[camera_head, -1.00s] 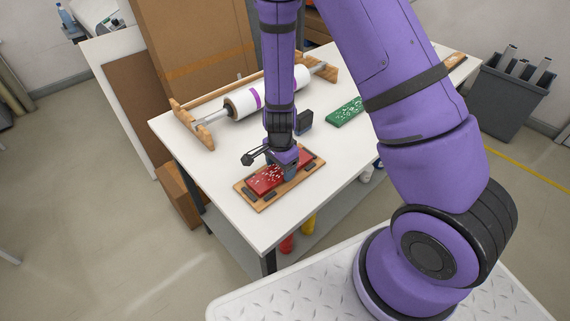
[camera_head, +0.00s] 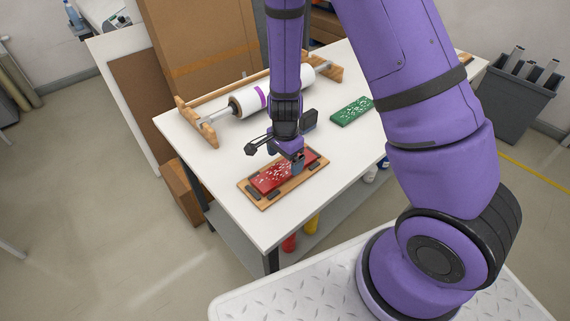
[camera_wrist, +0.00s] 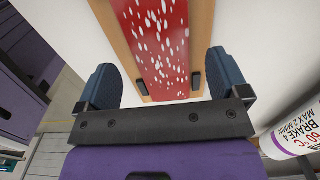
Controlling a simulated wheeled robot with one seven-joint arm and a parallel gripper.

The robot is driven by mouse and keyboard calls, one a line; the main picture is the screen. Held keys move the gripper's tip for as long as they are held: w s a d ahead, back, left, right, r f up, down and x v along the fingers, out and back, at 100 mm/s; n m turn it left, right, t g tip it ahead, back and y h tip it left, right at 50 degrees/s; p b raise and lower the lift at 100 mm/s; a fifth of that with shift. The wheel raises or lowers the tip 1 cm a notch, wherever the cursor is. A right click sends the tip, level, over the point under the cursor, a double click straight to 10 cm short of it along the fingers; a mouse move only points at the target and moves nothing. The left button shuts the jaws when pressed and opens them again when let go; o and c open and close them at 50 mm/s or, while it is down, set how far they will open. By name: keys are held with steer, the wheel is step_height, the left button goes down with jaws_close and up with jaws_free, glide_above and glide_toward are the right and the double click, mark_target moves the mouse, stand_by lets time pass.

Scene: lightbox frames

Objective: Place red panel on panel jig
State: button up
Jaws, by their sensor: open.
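The red panel (camera_head: 270,179) with white specks lies on the wooden panel jig (camera_head: 265,204), between its dark stops. In the wrist view the red panel (camera_wrist: 160,42) shows with the wooden border of the jig (camera_wrist: 203,22) along both sides. My gripper (camera_head: 290,158) is just above the far half of the panel. In the wrist view its two blue fingers (camera_wrist: 165,82) are spread wide, one on each side of the panel, with nothing gripped. The panel's far part is hidden by my gripper in the head view.
A green panel (camera_head: 351,111) lies on the white table (camera_head: 222,160) behind and right of the jig. A white roll (camera_head: 268,95) on a wooden stand is at the back left. A grey bin (camera_head: 515,95) stands at the right. The table's front is clear.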

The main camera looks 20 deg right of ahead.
step_height(320, 180, up, 10)
steer(key=f, duration=0.1)
step_height(320, 180, up, 9)
steer(key=n+t+y, duration=0.1)
steer(key=n+y, duration=0.1)
steer(key=n, duration=0.1)
glide_above(285, 168)
steer(key=s, duration=0.2)
steer(key=s+d+r+n+t, duration=0.1)
steer(key=s+d+r+n, duration=0.25)
steer(key=r, duration=0.65)
steer(key=s+d+r+n+t+h, duration=0.2)
steer(key=s+d+r+n+t, duration=0.1)
steer(key=s+r+n, duration=0.5)
steer(key=s+r, duration=0.3)
steer(key=s, duration=0.4)
steer(key=shift+s+d+r, duration=0.25)
